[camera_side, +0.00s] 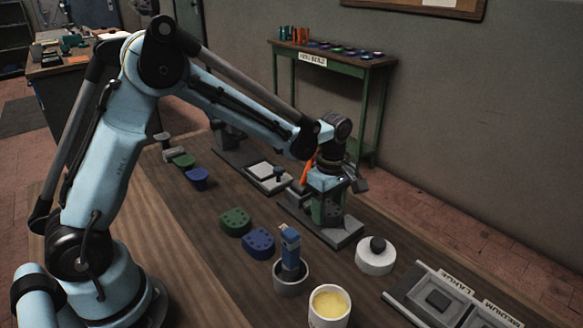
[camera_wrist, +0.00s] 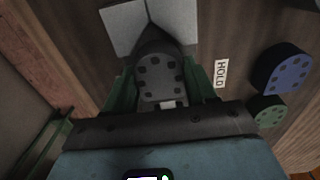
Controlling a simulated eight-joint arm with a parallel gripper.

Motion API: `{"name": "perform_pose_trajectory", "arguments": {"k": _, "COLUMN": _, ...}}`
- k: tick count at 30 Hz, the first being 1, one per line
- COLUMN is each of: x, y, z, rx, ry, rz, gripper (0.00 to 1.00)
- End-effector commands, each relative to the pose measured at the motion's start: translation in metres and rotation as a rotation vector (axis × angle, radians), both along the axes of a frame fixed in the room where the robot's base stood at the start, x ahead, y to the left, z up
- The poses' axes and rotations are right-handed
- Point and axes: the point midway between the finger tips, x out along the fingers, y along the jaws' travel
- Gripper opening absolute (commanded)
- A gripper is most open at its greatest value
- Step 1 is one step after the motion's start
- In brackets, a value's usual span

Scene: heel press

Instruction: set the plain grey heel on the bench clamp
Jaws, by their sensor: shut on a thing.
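My gripper (camera_wrist: 162,92) is shut on a grey heel (camera_wrist: 160,75) with several dark dots on its face; its green fingers lie on both sides of it. In the side view my gripper (camera_side: 328,208) is low over a grey metal base (camera_side: 343,233), which looks like the bench clamp; the heel is mostly hidden there by the fingers. In the wrist view light grey plates (camera_wrist: 125,27) of a fixture show just beyond the heel. I cannot tell whether the heel touches the clamp.
A HOLD label (camera_wrist: 221,75) lies beside the heel. Blue (camera_side: 258,243) and green (camera_side: 235,221) heels lie on the bench.

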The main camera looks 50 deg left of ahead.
Motion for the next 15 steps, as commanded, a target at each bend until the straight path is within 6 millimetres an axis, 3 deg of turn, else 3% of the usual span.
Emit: {"name": "perform_pose_trajectory", "arguments": {"k": 15, "x": 0.0002, "y": 0.0, "z": -0.0072, "rx": 0.0, "ry": 0.0, "rz": 0.0, "gripper": 0.13}}
